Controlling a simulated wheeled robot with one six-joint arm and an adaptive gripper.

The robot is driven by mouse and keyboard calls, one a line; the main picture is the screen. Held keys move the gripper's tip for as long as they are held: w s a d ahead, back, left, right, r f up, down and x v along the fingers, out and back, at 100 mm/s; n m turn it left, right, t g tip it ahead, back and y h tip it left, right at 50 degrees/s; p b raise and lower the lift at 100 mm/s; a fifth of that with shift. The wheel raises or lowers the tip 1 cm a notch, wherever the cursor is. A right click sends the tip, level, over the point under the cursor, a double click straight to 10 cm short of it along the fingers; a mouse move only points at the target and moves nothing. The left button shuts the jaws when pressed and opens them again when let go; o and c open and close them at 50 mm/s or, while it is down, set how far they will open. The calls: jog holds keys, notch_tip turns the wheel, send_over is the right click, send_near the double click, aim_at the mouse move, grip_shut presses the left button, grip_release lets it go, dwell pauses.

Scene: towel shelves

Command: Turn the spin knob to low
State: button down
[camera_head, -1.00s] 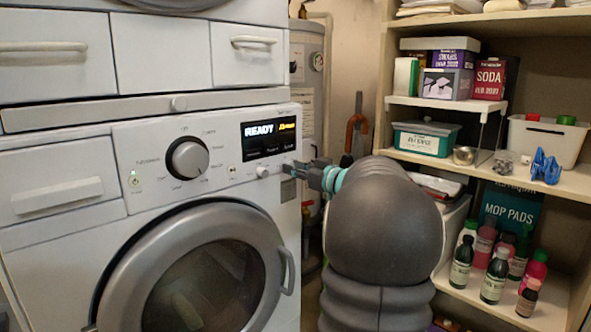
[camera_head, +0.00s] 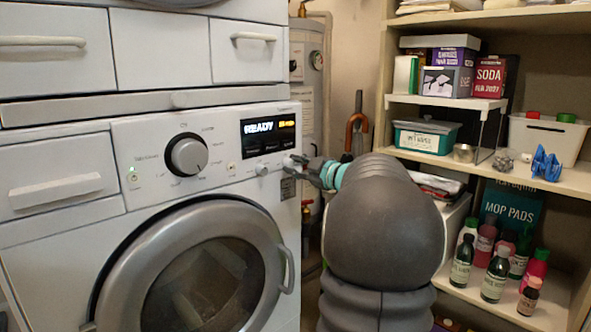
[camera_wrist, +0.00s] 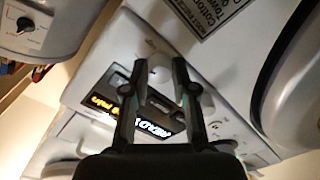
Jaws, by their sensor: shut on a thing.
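The washing machine's control panel (camera_head: 222,172) has a large round dial (camera_head: 187,156) and two small white knobs below the display (camera_head: 268,134). One small knob (camera_head: 262,170) is free. The other small knob (camera_head: 288,162), at the panel's right end, is at the tips of my gripper (camera_head: 297,164). In the wrist view, my gripper (camera_wrist: 160,62) has its two dark fingers either side of a small pale knob (camera_wrist: 150,46), shut on it. The knob's label and pointer are too small to read.
The round door (camera_head: 200,275) with its handle (camera_head: 287,268) is below the panel. Drawers (camera_head: 246,52) are above. A shelf (camera_head: 470,165) with boxes and bottles stands to the right, behind my arm.

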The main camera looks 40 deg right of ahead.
jog(key=shift+n+b, duration=0.5)
jog(key=shift+n, duration=1)
jog(key=c, duration=0.9)
grip_release()
jog(key=s, duration=0.8)
jog(key=s+d, duration=0.1)
jog(key=s, duration=0.3)
jog(key=shift+r, duration=0.2)
